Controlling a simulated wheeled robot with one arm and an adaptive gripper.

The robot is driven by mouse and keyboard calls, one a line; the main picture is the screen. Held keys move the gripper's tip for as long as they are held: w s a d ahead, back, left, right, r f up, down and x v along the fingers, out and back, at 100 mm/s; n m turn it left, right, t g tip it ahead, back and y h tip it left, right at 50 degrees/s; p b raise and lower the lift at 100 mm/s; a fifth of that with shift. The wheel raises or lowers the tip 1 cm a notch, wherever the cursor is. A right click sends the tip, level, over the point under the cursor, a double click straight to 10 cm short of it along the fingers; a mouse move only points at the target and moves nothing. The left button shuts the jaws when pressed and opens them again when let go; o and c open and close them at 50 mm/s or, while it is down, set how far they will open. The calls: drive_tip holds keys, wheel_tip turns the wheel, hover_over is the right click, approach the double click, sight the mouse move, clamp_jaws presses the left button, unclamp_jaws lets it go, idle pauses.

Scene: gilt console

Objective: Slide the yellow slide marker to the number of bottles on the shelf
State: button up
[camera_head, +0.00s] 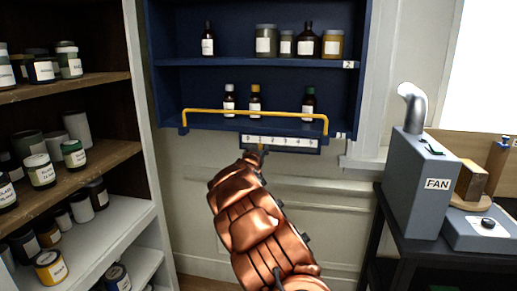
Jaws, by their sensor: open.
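A blue wall shelf (173,90) hangs ahead with two levels. Its lower level holds 3 bottles: a dark one with a pale cap (229,101), one with a yellow cap (254,102) and one with a green cap (309,104). A yellow rail (215,112) crosses in front of them. Below the shelf is a strip with small marks (285,143), too small to read. My copper gripper (256,152) is open at the strip's left part and hides some of it. A small yellowish bit shows at its tip; I cannot tell whether it is the slide marker or touches my fingers.
The upper level holds a dark bottle (207,43), several jars (266,42) and a brown bottle (307,41). A rack with paint jars (90,80) stands at the left. A grey FAN box (418,190) stands on a dark table at the right. The wall below the strip is clear.

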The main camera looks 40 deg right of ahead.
drive_tip(key=shift+c, duration=0.3)
clamp_jaws()
idle(0.5)
